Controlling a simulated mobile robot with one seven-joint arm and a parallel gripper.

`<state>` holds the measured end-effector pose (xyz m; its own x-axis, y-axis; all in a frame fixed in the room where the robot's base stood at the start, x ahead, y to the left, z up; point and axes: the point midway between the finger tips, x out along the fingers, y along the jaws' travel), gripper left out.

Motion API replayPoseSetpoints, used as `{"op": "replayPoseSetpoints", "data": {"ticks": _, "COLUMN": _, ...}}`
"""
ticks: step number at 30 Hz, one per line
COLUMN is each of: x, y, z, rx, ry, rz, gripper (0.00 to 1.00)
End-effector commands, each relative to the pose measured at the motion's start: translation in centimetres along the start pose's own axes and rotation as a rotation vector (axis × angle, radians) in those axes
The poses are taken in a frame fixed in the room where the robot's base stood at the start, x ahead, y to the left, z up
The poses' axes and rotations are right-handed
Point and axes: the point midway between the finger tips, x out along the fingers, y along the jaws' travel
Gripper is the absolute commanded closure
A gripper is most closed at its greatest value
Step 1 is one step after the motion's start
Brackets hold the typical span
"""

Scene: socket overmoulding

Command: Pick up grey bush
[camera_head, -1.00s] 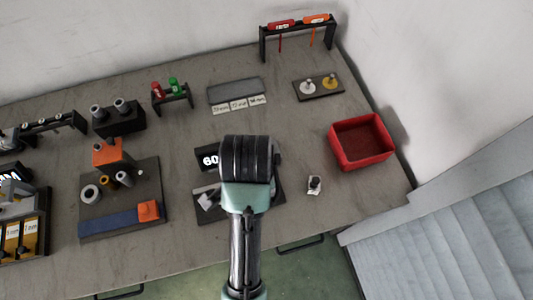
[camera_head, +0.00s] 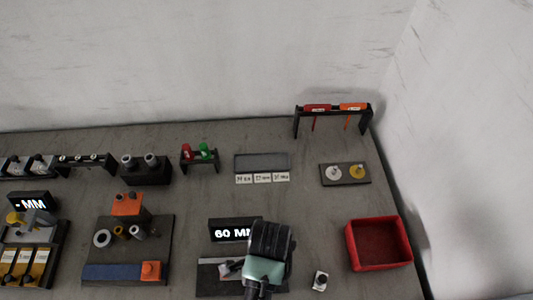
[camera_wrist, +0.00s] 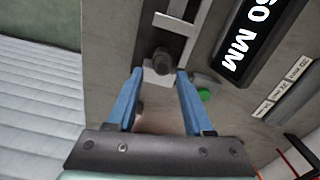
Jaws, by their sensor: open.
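My gripper (camera_wrist: 158,75) shows two blue fingers spread apart in the wrist view, with nothing held between them. A dark round knob on a pale block (camera_wrist: 162,62) shows beyond the fingertips, below them and apart. Grey bushes stand in the head view: two upright on a black block (camera_head: 146,162) at the back left, and a grey bush (camera_head: 138,232) on the dark board with the orange block. I cannot tell which one is the task's bush. My arm's end (camera_head: 268,255) hides part of the gauge board by the 60 MM display (camera_head: 231,230).
A red bin (camera_head: 379,244) stands on the right. A small pale block with a dark top (camera_head: 320,281) lies to its left. A tool rack (camera_head: 333,108) and a dark plate with two discs (camera_head: 345,173) are behind. Bare table lies between the boards.

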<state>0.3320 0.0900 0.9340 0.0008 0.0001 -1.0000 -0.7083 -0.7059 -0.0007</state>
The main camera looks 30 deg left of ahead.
Motion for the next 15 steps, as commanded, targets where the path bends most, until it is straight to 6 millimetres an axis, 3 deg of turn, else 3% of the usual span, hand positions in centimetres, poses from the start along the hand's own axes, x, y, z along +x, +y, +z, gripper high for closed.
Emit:
{"op": "replayPoseSetpoints", "data": {"ticks": 9, "x": 4.1, "y": -0.2, "z": 0.5, "rx": -0.001, "ry": -0.001, "rz": 0.003, "gripper": 0.48}}
{"op": "replayPoseSetpoints", "data": {"ticks": 15, "x": 4.7, "y": -0.2, "z": 0.5, "rx": -0.001, "ry": 0.000, "rz": 0.000, "gripper": 0.48}}
